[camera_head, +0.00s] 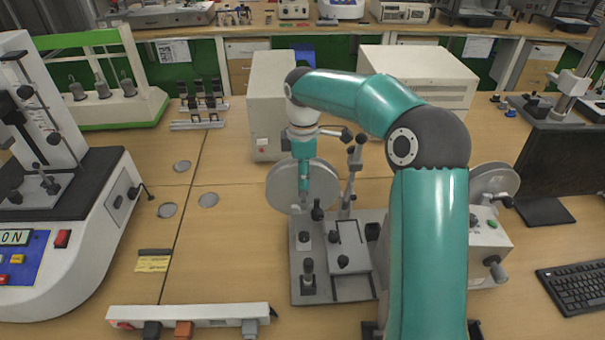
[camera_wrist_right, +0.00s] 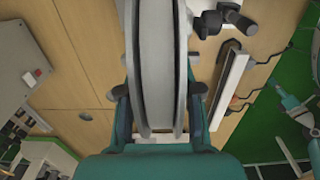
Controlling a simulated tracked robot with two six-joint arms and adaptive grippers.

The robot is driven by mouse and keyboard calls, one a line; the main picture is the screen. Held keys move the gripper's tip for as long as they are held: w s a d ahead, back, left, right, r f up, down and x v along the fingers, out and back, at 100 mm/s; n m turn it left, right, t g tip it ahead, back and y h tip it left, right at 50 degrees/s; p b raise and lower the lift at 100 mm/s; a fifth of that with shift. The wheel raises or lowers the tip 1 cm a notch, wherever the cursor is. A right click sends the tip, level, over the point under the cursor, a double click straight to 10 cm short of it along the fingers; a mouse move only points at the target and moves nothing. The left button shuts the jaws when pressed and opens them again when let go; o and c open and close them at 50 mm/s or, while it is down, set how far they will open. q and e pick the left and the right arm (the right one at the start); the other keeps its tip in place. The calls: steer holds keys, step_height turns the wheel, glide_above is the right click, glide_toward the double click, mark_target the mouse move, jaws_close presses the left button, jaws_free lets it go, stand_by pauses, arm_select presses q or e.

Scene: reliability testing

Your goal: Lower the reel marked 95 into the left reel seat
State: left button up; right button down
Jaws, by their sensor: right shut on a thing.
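A grey reel (camera_head: 279,190) hangs upright in my right gripper (camera_head: 304,192), above the back left of the grey machine base (camera_head: 312,290). In the right wrist view the same reel (camera_wrist_right: 157,50) stands edge-on between the two fingers of the gripper (camera_wrist_right: 159,100), which are closed on its sides. I cannot read a marking on it. A dark-knobbed post (camera_head: 316,213) stands just below and right of the reel's lower edge. I cannot make out the left reel seat clearly or tell whether the reel touches anything. My left gripper is not in view.
A second grey reel (camera_head: 494,181) is at the machine's right side, above a box with buttons and a crank (camera_head: 490,240). A tall clamp post (camera_head: 351,175) rises beside the held reel. A white power strip (camera_head: 215,313) lies in front. The table left of the machine is mostly clear.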

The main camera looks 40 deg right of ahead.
steer(key=shift+r, duration=0.2)
steer(key=shift+f, duration=0.2)
steer(key=shift+f+b, duration=0.35)
steer(key=shift+f, duration=0.55)
steer(key=shift+f+b, duration=0.45)
steer(key=shift+f, duration=0.2)
stand_by(0.5)
steer(key=shift+f, duration=0.4)
